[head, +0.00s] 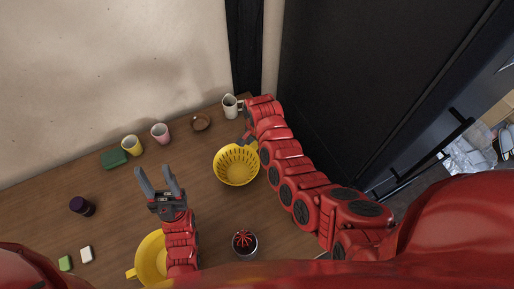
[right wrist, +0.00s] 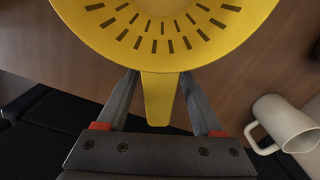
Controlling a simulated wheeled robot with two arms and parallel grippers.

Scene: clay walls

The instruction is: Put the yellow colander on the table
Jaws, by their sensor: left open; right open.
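The yellow colander (head: 237,167), a slotted bowl, appears to rest upright on the wooden table (head: 205,215) right of the middle. My right gripper (head: 246,139) is at its far rim. In the right wrist view the colander (right wrist: 165,38) fills the top, and its flat handle (right wrist: 158,100) lies between the open fingers of my right gripper (right wrist: 158,82). Gaps show on both sides of the handle lower down; contact at the tips is unclear. My left gripper (head: 160,182) is open and empty, left of the colander.
A white mug (head: 230,106) stands close to my right gripper. A brown dish (head: 201,122), pink mug (head: 160,132) and yellow mug (head: 132,145) line the back. A yellow pan (head: 150,259) and a dark cup (head: 244,243) are near the front. A dark cabinet (head: 350,80) bounds the right.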

